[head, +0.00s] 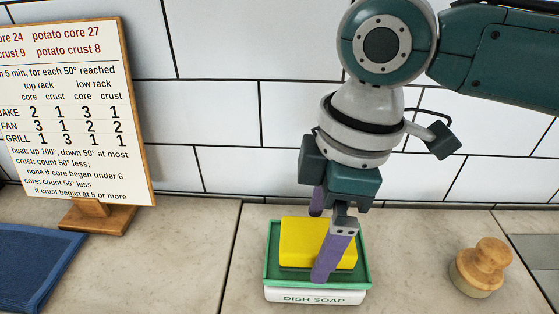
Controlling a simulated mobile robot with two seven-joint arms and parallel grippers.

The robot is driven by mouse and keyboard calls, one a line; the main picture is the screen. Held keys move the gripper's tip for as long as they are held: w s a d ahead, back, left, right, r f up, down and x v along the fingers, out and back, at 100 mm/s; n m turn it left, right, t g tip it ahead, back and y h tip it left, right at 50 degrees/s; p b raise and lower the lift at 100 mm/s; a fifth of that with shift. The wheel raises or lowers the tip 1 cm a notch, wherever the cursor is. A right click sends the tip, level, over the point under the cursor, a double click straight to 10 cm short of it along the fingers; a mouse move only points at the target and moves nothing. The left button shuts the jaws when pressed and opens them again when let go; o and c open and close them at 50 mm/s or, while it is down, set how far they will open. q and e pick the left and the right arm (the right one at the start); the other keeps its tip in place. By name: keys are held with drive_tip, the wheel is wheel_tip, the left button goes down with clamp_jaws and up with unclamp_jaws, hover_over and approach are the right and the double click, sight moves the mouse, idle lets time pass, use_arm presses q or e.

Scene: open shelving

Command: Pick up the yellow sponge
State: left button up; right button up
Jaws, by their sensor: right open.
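The yellow sponge (301,242) lies in a green tray (269,252) on top of a white base marked "DISH SOAP" (315,297). My right gripper (325,240) comes down from above over the sponge. Its purple fingers are apart, one toward the back and one in front of the sponge's right part. The near finger hides part of the sponge, and the far finger is partly hidden by the gripper body. I cannot tell whether either finger touches the sponge. My left gripper is not in view.
A wooden-framed sign with printed text (70,110) stands on the counter at left. A blue cloth (35,265) lies at lower left. A white tiled wall (220,110) is close behind.

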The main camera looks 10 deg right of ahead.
sight(319, 235)
drive_tip(key=c, duration=1.4)
drive_tip(key=shift+r, duration=0.15)
wheel_tip(319, 235, up, 20)
drive_tip(key=shift+f+p, duration=0.1)
drive_tip(key=shift+p, duration=0.95)
